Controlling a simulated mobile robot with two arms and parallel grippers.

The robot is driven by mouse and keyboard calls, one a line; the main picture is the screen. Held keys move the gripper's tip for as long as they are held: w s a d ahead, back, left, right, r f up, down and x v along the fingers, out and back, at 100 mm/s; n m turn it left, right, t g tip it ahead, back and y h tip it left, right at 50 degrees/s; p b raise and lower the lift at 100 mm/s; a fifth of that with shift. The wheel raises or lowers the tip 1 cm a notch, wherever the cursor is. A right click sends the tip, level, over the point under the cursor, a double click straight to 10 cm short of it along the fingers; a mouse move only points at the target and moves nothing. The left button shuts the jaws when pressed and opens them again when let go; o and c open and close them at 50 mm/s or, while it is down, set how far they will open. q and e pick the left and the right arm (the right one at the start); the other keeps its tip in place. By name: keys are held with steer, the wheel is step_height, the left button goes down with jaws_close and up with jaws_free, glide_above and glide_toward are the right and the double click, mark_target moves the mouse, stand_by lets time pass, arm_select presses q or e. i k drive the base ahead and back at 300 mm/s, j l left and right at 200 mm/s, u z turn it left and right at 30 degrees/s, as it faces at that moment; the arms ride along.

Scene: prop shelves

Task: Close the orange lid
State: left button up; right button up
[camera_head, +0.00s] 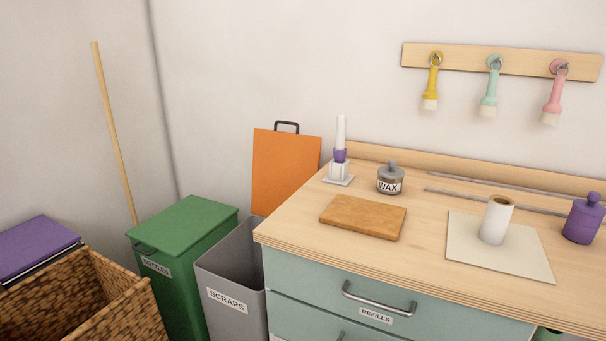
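The orange lid (284,170) stands open and upright at the back of the grey bin (228,297) labelled SCRAPS. It has a dark handle (287,126) on its top edge. The bin's mouth is uncovered, and its inside shows in part. The lid's lower right part is hidden behind the workbench. Neither of my grippers shows in the head view.
A green bin (185,225) with its lid shut stands left of the grey bin. A wicker basket (128,314) is at the lower left. The wooden worktop (300,238) of the drawer bench stands close on the right, holding a wooden board (363,216).

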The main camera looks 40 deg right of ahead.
mark_target(283, 162)
steer(key=i+l+z, duration=0.15)
steer(key=z, duration=0.2)
steer(key=i+l+z, duration=0.1)
steer(key=z, duration=0.25)
steer(key=i+z, duration=0.4)
steer(key=j+z, duration=0.15)
steer(key=z, duration=0.25)
steer(key=k+j+z, duration=0.1)
steer(key=z, duration=0.25)
steer(key=j+z, duration=0.15)
steer(key=z, duration=0.25)
steer(key=k+z, duration=0.15)
steer(key=z, duration=0.25)
steer(key=j, duration=0.05)
